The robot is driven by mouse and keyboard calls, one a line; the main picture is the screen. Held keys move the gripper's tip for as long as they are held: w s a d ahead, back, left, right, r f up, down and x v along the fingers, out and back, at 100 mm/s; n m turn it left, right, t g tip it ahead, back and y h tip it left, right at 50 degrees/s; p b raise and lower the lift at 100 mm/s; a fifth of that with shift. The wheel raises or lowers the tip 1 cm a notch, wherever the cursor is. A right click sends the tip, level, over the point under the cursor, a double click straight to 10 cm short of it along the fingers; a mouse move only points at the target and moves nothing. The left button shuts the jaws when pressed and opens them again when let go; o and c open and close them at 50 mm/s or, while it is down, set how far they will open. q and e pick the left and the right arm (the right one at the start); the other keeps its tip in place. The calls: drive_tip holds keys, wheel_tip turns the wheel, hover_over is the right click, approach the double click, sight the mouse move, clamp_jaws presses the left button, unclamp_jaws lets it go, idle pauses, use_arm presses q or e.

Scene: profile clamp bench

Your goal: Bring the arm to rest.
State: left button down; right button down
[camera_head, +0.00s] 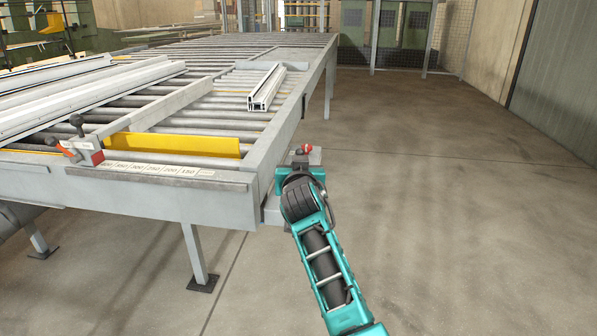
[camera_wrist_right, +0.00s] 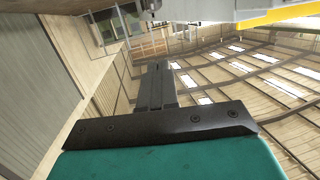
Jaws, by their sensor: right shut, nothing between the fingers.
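My right arm (camera_head: 325,262), teal and black, reaches from the bottom right up to the near right corner of the roller table. Its wrist end is beside the table's right edge; I cannot tell whether it touches. In the right wrist view my right gripper (camera_wrist_right: 157,75) shows dark fingers, closed together with nothing between them. Its fingers cannot be made out in the head view. My left gripper is not in view.
The roller table (camera_head: 218,186) carries long pale profiles (camera_head: 85,95), a short white profile (camera_head: 266,88), a yellow strip (camera_head: 185,145) and a red-handled clamp (camera_head: 88,150). A small red knob (camera_head: 305,149) shows by my wrist. The floor (camera_head: 450,200) to the right is clear.

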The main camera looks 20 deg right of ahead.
drive_tip(key=shift+s, duration=0.15)
idle(0.5)
drive_tip(key=s+a+f+n+y, duration=0.25)
drive_tip(key=s+f, duration=0.45)
drive_tip(key=f, duration=0.5)
drive_tip(key=s+a+f+n+g+y, duration=0.2)
drive_tip(key=s+f, duration=0.6)
drive_tip(key=s, duration=0.5)
drive_tip(key=s+a+f+n+g+y, duration=0.2)
drive_tip(key=s+a+f, duration=0.3)
drive_tip(key=s, duration=0.8)
wheel_tip(320, 180, down, 3)
drive_tip(key=shift+s+f+n+y, duration=0.2)
drive_tip(key=shift+s+n+y, duration=0.25)
drive_tip(key=shift+y, duration=0.3)
